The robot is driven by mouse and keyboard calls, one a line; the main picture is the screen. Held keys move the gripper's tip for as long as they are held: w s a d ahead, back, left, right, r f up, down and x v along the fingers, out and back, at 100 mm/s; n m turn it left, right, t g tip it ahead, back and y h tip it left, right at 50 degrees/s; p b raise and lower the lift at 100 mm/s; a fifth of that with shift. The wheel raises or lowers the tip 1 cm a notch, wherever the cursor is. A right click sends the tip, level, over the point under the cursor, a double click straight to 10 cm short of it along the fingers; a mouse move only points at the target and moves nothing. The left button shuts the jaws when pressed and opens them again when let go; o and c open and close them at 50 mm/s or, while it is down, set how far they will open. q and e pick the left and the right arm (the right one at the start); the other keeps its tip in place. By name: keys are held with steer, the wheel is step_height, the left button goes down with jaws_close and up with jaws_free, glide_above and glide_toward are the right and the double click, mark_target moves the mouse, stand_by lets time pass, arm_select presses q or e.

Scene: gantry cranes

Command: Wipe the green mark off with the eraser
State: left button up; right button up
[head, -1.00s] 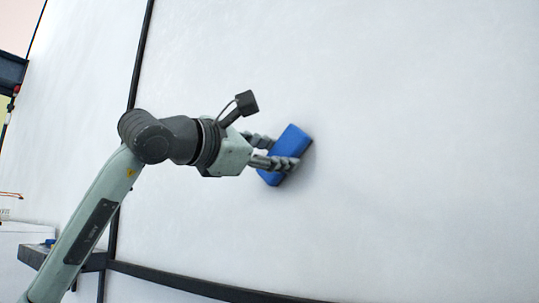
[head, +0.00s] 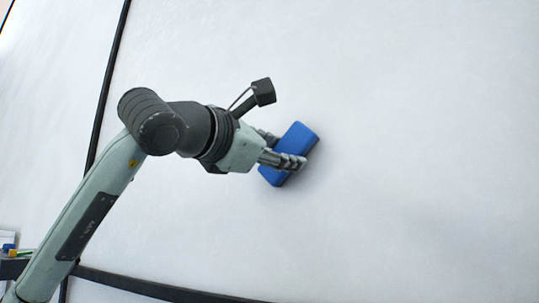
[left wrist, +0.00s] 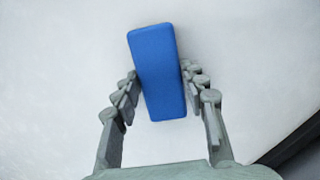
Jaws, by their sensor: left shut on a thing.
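A blue eraser (head: 296,143) is held in my left gripper (head: 280,151), tilted, against or very close to the white board (head: 420,120). In the left wrist view the eraser (left wrist: 158,75) sits between the two fingers of my left gripper (left wrist: 160,88), which is shut on it. Whether its face touches the board cannot be told exactly; a soft shadow lies beside it. No green mark shows on the visible part of the board; the part behind the eraser and arm is hidden. My right gripper is not in view.
The board has a dark frame along its left (head: 108,80) and bottom (head: 150,287) edges. A small ledge (head: 14,268) with small coloured items stands at the lower left, partly behind my arm. The board to the right is clear.

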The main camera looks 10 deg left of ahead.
arm_select(q)
steer(key=shift+s+d+b, duration=0.2)
steer(key=shift+s+d, duration=0.15)
steer(key=shift+d, duration=0.55)
steer(key=shift+s+d+b, duration=0.2)
steer(key=shift+s+d, duration=0.1)
steer(key=shift+d, duration=0.6)
steer(key=shift+s+f, duration=0.1)
steer(key=shift+s+a+b, duration=0.2)
steer(key=shift+s+b, duration=0.05)
steer(key=shift+b, duration=0.05)
steer(key=b, duration=0.2)
glide_toward(314, 152)
steer(key=shift+s+d+r, duration=0.15)
steer(key=shift+d+r, duration=0.05)
steer(key=shift+r, duration=0.1)
steer(key=v, duration=0.3)
steer(key=shift+d+r+b, duration=0.15)
steer(key=shift+b, duration=0.2)
